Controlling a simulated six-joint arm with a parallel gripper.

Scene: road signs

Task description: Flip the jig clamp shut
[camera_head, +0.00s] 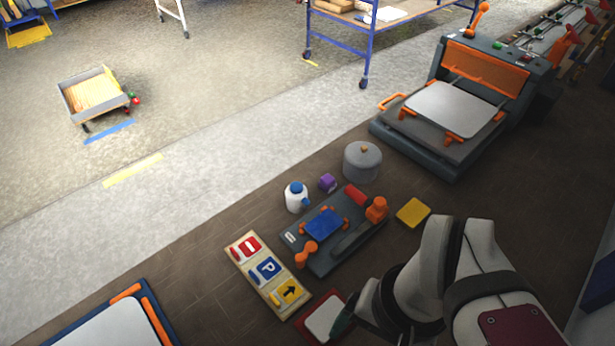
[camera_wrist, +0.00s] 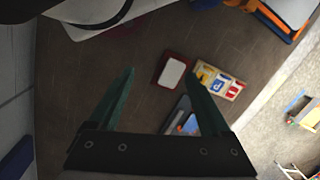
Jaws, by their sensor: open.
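The jig (camera_head: 318,262) is a dark grey plate on the dark bench, with a blue blank (camera_head: 326,223) between orange corner pieces. An orange-handled clamp (camera_head: 376,210) stands at its right end, with a grey bar running along the plate's front edge. An orange knobbed piece (camera_head: 306,254) sits at its left end. My gripper (camera_head: 343,318) is in front of the jig, mostly hidden by my arm. In the wrist view my gripper (camera_wrist: 161,72) is open and empty, its green fingers apart. The jig (camera_wrist: 182,112) shows there only partly, behind the right finger.
A sign board (camera_head: 267,272) lies left of the jig, with a red-framed white plate (camera_head: 324,318) near my gripper. A white bottle (camera_head: 296,197), purple block (camera_head: 327,183) and grey canister (camera_head: 362,162) stand behind. A yellow pad (camera_head: 413,213) lies right; a press (camera_head: 455,110) stands back right.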

